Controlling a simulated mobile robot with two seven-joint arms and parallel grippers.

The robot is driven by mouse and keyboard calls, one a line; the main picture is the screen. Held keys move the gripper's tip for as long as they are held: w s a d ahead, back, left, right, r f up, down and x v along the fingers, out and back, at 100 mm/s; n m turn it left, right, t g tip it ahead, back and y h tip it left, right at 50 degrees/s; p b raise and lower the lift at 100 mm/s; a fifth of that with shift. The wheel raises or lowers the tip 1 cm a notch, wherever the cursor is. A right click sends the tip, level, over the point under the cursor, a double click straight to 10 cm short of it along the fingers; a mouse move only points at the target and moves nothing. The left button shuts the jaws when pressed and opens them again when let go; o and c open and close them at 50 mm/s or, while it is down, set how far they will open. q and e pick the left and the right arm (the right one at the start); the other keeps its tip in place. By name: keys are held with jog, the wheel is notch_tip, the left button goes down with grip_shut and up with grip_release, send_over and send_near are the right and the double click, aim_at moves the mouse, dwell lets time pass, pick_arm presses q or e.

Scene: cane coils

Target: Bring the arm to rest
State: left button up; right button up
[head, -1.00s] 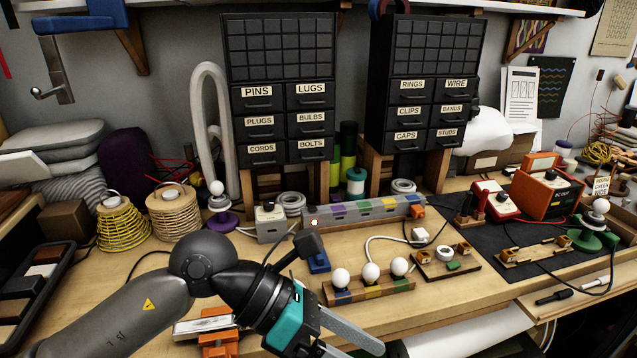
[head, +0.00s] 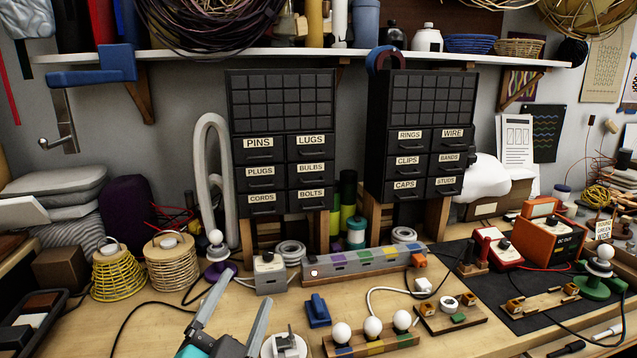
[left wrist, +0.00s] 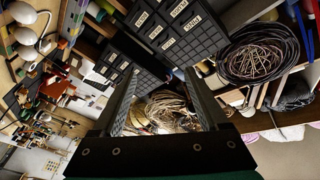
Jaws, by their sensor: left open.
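My left gripper (head: 247,287) comes in at the bottom of the head view, left of centre. Its two grey fingers stand apart and point up toward the cabinets, with nothing between them. Only its fingers and part of its teal body show; the rest of the arm is below the picture. In the left wrist view the same open fingers (left wrist: 162,74) frame a tangle of cane strands (left wrist: 163,105) in the background. I cannot tell how far off the strands are. My right gripper is in neither view.
Labelled drawer cabinets (head: 281,150) stand behind. A bulb board (head: 380,346), a blue block (head: 317,311) and a round white fitting (head: 286,346) are right of the gripper. A shelf (head: 210,57) crosses above.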

pick_arm(q)
jog(key=s+a+f+n+g+y, duration=0.3)
jog(key=a+f+n+g, duration=0.15)
jog(key=f, duration=0.55)
jog(key=s+a+f+n+g, duration=0.1)
jog(key=s+f+n+g, duration=0.3)
jog(key=s+f+g, duration=1)
jog(key=s+f+t+b, duration=0.1)
jog(key=s+f+b, duration=0.15)
jog(key=f, duration=1.05)
jog(key=s+f+t+b, duration=0.1)
jog(key=s+f, duration=0.3)
jog(key=f, duration=0.9)
jog(key=s+a+f+g+b, duration=0.1)
jog(key=s+a+f+b, duration=0.1)
jog(key=s+f, duration=1.4)
notch_tip(320, 180, down, 2)
jog(key=shift+a+m+b, duration=0.35)
jog(key=shift+m+b, duration=0.1)
jog(key=shift+b, duration=0.35)
